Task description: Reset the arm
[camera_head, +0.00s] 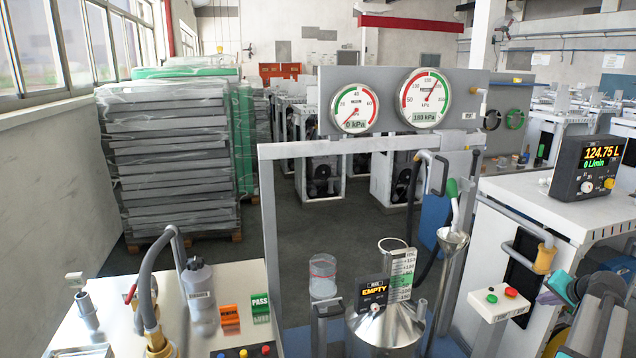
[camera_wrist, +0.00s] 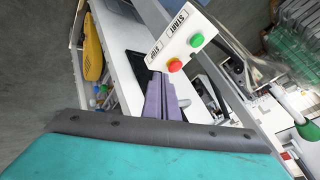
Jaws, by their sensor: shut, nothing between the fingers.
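My gripper (camera_wrist: 159,84) shows in the wrist view as two purple-grey fingers pressed together, with nothing between them. The fingers point toward a white box with START and STOP labels (camera_wrist: 168,43), which has a green and a red button. I cannot tell whether they touch it. In the head view, grey links of my arm are at the lower right, just right of the same white button box (camera_head: 499,301). The fingertips are not clear there.
A white machine (camera_head: 540,205) with a litre display (camera_head: 590,168) stands at the right. A metal funnel vessel with an EMPTY display (camera_head: 374,290) is at centre front. Two gauges (camera_head: 355,108) hang above on a grey frame. A white bench (camera_head: 235,310) with a bottle (camera_head: 198,290) is at left.

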